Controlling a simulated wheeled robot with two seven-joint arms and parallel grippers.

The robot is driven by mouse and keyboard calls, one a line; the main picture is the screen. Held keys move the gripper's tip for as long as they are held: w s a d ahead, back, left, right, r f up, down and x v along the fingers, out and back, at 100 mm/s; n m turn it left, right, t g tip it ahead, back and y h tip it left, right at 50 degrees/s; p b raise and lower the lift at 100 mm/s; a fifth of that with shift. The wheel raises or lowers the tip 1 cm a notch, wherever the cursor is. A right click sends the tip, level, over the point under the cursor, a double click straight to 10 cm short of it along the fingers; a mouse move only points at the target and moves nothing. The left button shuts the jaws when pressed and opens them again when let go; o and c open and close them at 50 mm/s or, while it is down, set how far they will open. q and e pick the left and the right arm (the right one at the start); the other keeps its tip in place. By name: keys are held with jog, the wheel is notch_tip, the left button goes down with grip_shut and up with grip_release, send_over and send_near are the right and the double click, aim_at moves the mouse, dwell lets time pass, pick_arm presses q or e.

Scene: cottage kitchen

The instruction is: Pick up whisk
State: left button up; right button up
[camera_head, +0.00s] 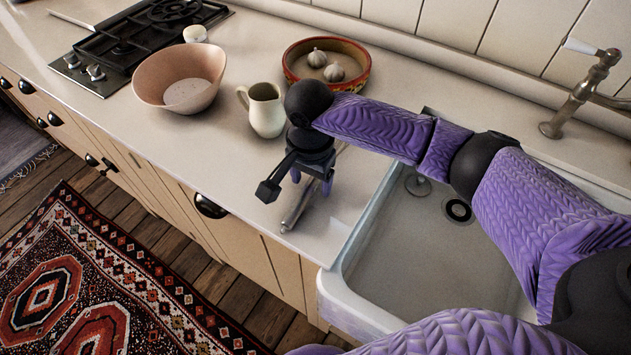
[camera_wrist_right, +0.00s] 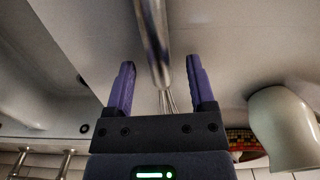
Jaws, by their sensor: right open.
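The metal whisk (camera_head: 297,211) lies on the pale countertop beside the sink, its handle end toward the front edge. Its upper part in the head view is hidden under my right gripper (camera_head: 312,181). In the right wrist view the whisk's shiny handle (camera_wrist_right: 153,40) runs between the two purple fingers of my right gripper (camera_wrist_right: 161,75), with the thin wires (camera_wrist_right: 168,101) closer to the palm. The fingers are open, with a gap on each side of the whisk. My left gripper is not in view.
A cream jug (camera_head: 264,110) stands close behind and left of my right gripper. A pink bowl (camera_head: 180,78), a red-rimmed dish (camera_head: 294,81) with garlic bulbs and a black hob (camera_head: 122,47) are farther back. The white sink (camera_head: 400,262) is just right.

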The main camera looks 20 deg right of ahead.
jog(key=shift+f, duration=0.45)
jog(key=shift+r, duration=0.1)
grip_shut()
